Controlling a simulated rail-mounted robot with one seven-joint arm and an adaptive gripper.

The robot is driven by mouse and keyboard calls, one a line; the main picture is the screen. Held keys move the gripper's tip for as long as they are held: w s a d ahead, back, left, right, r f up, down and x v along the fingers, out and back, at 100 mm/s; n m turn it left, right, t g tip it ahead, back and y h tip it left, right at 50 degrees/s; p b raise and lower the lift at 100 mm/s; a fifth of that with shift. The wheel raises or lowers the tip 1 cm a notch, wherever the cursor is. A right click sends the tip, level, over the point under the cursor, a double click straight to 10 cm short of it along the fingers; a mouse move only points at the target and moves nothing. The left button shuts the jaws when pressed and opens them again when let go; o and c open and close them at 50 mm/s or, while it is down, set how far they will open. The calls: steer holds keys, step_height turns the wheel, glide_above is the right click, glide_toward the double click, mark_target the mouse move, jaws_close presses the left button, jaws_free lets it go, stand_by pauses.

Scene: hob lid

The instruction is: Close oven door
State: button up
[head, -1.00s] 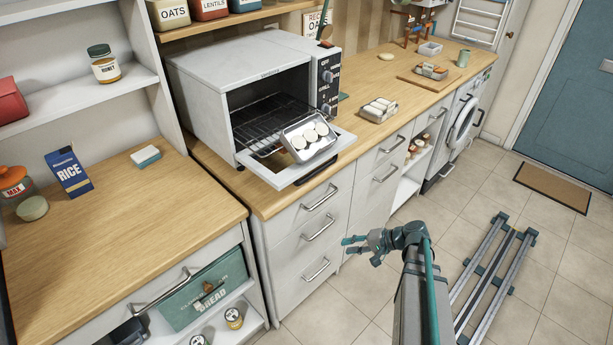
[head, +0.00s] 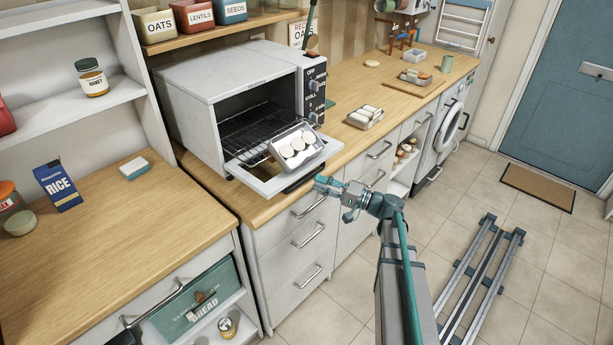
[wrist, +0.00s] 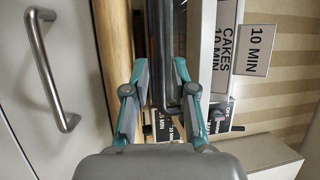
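The toaster oven (head: 215,85) stands on the wooden counter with its door (head: 249,176) folded down flat, its front edge jutting past the counter edge. A metal tray (head: 306,158) with several white round pieces rests on the door and partly in the opening. My gripper (head: 319,184) is just off the door's front edge, by the dark handle (head: 303,180). In the wrist view my gripper (wrist: 156,68) has its fingers apart, with a dark bar (wrist: 168,50), apparently the door handle, running between them. I cannot tell whether they touch it.
Drawers with bar handles (head: 308,235) lie below the counter. A tin of pale rolls (head: 365,117) sits right of the oven. Signs reading "10 MIN" and "CAKES" (wrist: 230,45) show in the wrist view.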

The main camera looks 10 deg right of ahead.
mark_target(307, 178)
steer(key=shift+p+x, duration=0.55)
steer(key=shift+x, duration=1.95)
jaws_close()
